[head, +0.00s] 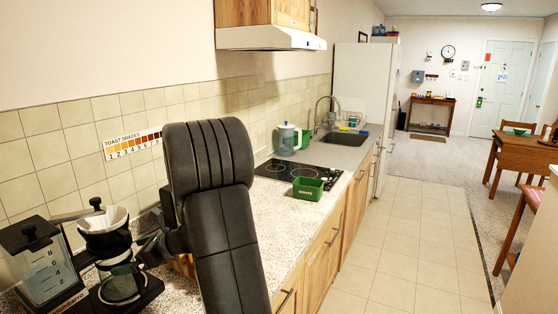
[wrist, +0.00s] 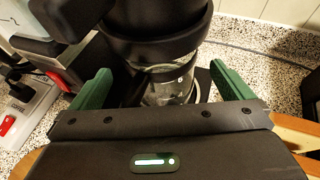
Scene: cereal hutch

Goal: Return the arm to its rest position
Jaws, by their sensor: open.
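My gripper (wrist: 163,84) is open, with its two green fingers spread wide apart. In the wrist view the glass carafe (wrist: 172,88) of the coffee maker lies in line between the fingers, beneath a black filter holder (wrist: 155,35). I cannot tell how far the fingertips are from the glass. In the head view my black arm reaches down over the counter at centre left, and my gripper (head: 138,252) is by the coffee maker, partly hidden. The coffee maker's water tank (head: 45,275) stands to the left, and a white paper filter (head: 103,219) sits in the holder.
The speckled counter (head: 268,222) runs away along the tiled wall. A green box (head: 308,188) sits by the black cooktop (head: 297,171). A power strip (wrist: 22,112) with a red switch lies at left in the wrist view. The tiled floor (head: 400,240) is clear.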

